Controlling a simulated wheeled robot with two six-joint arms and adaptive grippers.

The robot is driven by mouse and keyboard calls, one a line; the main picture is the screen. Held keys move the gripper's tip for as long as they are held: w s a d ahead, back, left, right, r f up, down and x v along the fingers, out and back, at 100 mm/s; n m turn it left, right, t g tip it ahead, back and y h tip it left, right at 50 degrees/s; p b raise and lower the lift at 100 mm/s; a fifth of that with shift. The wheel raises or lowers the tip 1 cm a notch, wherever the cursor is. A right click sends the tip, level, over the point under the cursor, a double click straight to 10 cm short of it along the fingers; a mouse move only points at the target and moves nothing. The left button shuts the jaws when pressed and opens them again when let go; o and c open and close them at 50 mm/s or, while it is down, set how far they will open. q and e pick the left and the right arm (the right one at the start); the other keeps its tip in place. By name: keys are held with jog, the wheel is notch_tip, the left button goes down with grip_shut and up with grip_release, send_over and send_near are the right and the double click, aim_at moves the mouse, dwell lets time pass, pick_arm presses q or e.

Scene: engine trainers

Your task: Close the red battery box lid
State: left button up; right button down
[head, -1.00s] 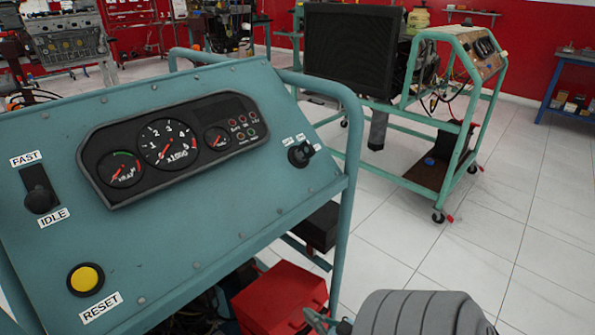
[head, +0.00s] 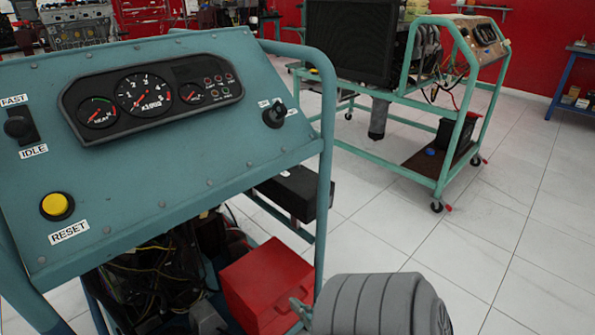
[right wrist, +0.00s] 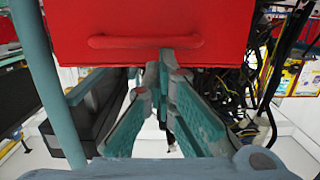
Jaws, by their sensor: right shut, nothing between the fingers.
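The red battery box (head: 262,290) sits low in the teal engine stand, below the instrument panel, in the head view. Its red top is on, but I cannot tell whether the lid is fully seated. In the right wrist view a red face (right wrist: 220,22) with a bar handle (right wrist: 147,42) fills the top. My right gripper (head: 301,310) is at the box's right side in the head view. In the right wrist view its teal fingers (right wrist: 163,62) come together just below the handle, with nothing between them. I cannot tell whether they touch the box. My left gripper is not in view.
The stand's teal frame post (head: 327,150) rises just behind the box. A black box (head: 296,192) sits behind it, and wires and engine parts (head: 150,275) lie to its left. A second teal stand (head: 440,150) is farther back.

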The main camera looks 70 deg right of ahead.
jog(key=shift+s+a+f+g, duration=0.1)
jog(key=shift+s+f+g, duration=0.25)
jog(key=shift+f, duration=0.35)
jog(key=shift+s+a+f+g, duration=0.1)
jog(key=shift+s+f+g, duration=0.15)
jog(key=shift+s+f, duration=0.35)
jog(key=s+a+r+t, duration=0.1)
jog(key=s+a+r, duration=0.3)
jog(key=s, duration=0.5)
jog(key=shift+s, duration=0.15)
